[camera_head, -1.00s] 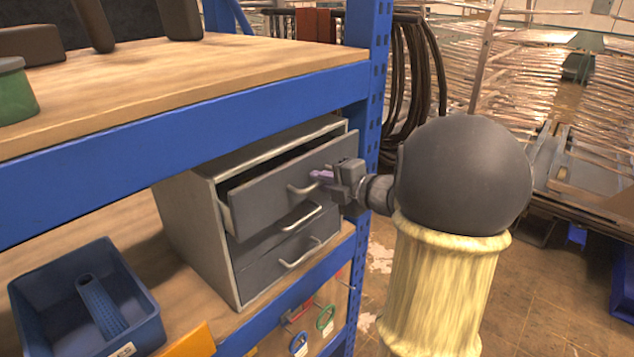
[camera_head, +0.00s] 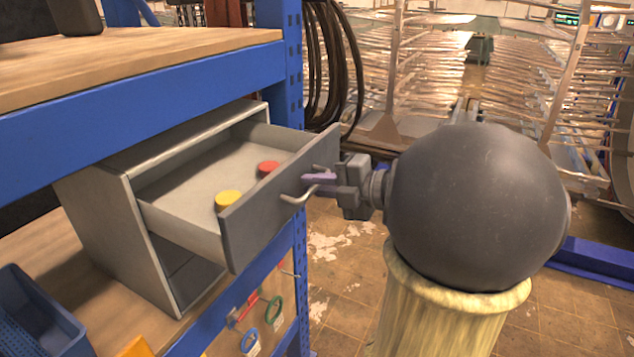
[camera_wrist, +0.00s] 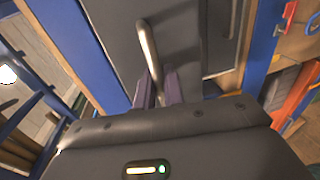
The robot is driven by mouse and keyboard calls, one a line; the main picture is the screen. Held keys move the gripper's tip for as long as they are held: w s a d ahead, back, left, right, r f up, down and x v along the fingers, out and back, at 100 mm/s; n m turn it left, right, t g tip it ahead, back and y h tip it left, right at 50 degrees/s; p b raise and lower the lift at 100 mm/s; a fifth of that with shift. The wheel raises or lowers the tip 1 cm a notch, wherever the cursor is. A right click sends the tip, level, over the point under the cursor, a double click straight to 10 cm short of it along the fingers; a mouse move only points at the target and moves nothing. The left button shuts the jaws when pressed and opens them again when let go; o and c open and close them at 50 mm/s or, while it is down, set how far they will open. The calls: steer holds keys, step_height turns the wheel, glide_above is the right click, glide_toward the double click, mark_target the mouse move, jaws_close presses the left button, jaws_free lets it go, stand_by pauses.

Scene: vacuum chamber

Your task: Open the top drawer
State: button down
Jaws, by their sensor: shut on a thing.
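The top drawer (camera_head: 265,212) of the grey cabinet (camera_head: 105,225) stands far out, and its inside shows. A yellow round piece (camera_head: 228,199) and a red round piece (camera_head: 268,168) lie in it, close to the front panel. My gripper (camera_head: 320,181) is at the drawer front, with its purple fingers shut on the curved metal handle (camera_head: 296,198). In the wrist view the handle (camera_wrist: 149,47) runs down between the fingers (camera_wrist: 157,88). The lower drawer fronts are mostly hidden in the head view.
The cabinet stands on the lower wooden shelf of a blue rack, whose upright (camera_head: 281,80) is close behind the drawer. A blue bin (camera_head: 35,315) is at lower left. Tools hang below the shelf edge. Open tiled floor (camera_head: 335,290) lies to the right.

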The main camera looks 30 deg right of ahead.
steer(key=shift+s+d+f, duration=0.1)
steer(key=shift+s+d, duration=0.05)
steer(key=shift+s, duration=0.15)
steer(key=c, duration=1.6)
jaws_free()
steer(key=shift+c, duration=0.2)
steer(key=b+v, duration=0.5)
steer(key=v, duration=1.2)
steer(key=shift+s, duration=0.2)
steer(key=shift+d, duration=0.15)
steer(key=shift+w, duration=0.1)
